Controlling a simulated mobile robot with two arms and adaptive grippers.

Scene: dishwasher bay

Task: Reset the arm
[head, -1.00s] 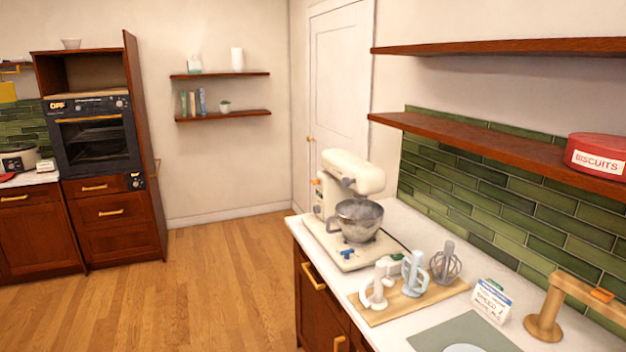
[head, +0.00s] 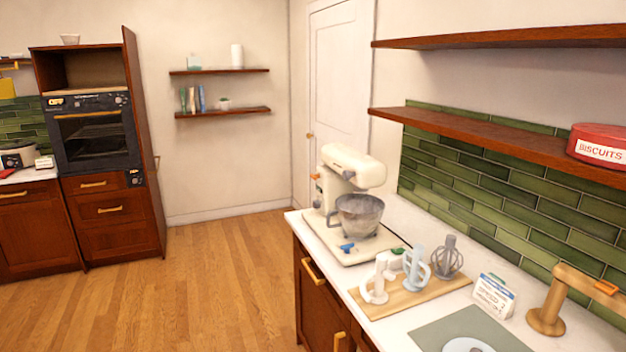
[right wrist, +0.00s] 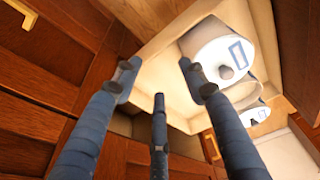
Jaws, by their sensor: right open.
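My right gripper (right wrist: 158,85) shows in the right wrist view, with its blue-grey fingers spread apart and nothing between them. Beyond the fingers is a pale, open drawer-like compartment (right wrist: 150,62) in dark wooden cabinetry. White rounded containers (right wrist: 213,50) are in or beside it, one with a blue-edged label; exactly how they rest is unclear. The gripper appears apart from them. Neither gripper shows in the head view.
In the head view, a cream stand mixer (head: 352,168) with a metal bowl (head: 358,213) stands on the counter. A wooden board (head: 400,298) holds mixer attachments. A wooden stand (head: 545,318) is at the right. The wooden floor (head: 215,290) at left is clear.

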